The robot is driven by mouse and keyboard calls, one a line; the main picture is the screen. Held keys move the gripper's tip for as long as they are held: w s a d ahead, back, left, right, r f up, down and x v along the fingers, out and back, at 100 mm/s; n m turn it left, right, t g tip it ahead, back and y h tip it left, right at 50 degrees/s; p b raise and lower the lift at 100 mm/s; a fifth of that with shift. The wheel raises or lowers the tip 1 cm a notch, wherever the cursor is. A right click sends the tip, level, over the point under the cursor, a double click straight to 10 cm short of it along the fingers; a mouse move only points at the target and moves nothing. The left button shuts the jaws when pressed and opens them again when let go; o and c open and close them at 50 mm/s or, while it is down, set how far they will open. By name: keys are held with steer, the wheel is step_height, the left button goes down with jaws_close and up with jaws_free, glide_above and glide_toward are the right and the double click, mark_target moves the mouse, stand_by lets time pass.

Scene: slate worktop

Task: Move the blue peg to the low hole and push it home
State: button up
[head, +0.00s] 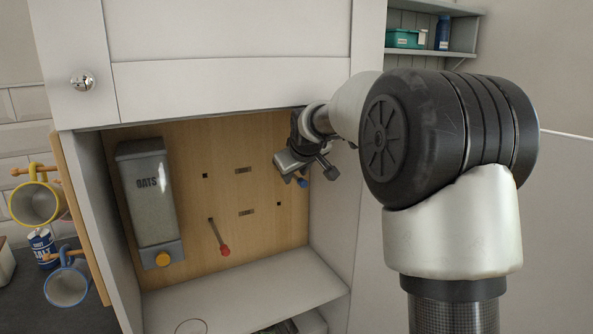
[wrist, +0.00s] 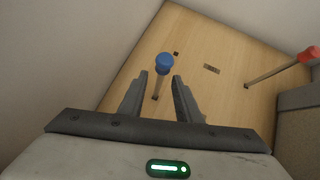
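The blue peg stands out from the wooden board in the wrist view, with a blue knob (wrist: 164,63) and a pale shaft running back to the board. In the head view its knob (head: 303,182) shows just below my gripper (head: 305,172); the shaft is mostly hidden. My gripper (wrist: 160,78) is open, its fingers on either side of the peg with gaps between them and it. A dark square hole, low on the board's right (head: 278,204), is empty; it also shows just beyond the knob in the wrist view (wrist: 176,53).
A red-knobbed peg (head: 225,251) sticks out of the board (head: 180,206) at lower left. Two slots and another square hole (head: 205,176) are near it. An oats dispenser (head: 150,195) hangs at left. Cabinet walls close in both sides; a shelf (head: 245,292) lies below.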

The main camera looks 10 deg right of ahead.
mark_target(305, 183)
jaws_close()
steer(key=shift+s+d+b, duration=0.3)
steer(key=shift+s+b, duration=0.15)
steer(key=shift+s, duration=0.5)
steer(key=shift+s+d+b, duration=0.25)
steer(key=shift+s+b, duration=0.15)
steer(key=shift+s, duration=0.55)
steer(key=shift+s+d+b, duration=0.3)
steer(key=shift+s+b, duration=0.15)
steer(key=shift+s, duration=0.5)
